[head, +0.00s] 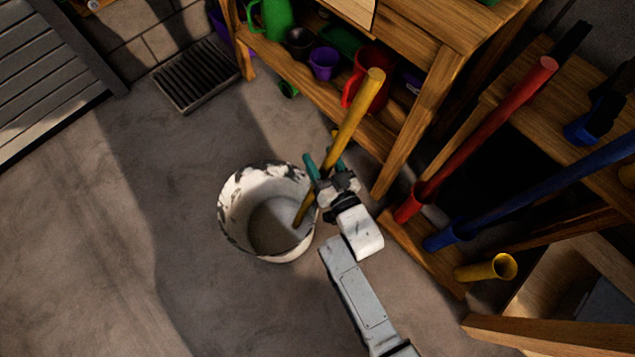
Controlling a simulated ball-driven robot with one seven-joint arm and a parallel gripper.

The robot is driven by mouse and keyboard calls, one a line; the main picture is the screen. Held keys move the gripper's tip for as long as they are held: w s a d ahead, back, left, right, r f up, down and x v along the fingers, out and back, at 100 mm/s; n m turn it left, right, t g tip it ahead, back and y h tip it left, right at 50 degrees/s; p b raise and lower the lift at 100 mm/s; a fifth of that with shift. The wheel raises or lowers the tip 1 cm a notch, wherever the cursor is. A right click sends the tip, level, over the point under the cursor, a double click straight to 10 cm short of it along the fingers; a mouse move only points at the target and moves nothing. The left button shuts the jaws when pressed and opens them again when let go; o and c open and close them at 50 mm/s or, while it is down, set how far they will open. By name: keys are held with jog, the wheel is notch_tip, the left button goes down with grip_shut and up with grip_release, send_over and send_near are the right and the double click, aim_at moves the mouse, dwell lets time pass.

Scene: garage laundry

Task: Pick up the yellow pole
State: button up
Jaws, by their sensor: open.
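The yellow pole (349,120) leans in the white bucket (237,217), tilted with its top to the upper right. Its lower end rests inside the bucket, and its upper end stands out over the rim towards the bench. My gripper (324,165) is at the bucket's right rim, with its teal fingers on either side of the pole. The fingers look open around the pole. Whether they touch it I cannot tell. The gripper hides part of the bucket's right rim and a little of the pole.
A wooden bench (418,95) with pots and jugs on its shelf stands behind. A red pole (480,130) and a blue pole (540,195) lean in a wooden rack at right, beside an empty yellow tube (487,268). The concrete floor (90,240) at left is clear.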

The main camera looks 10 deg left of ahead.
grip_shut()
dwell(0.5)
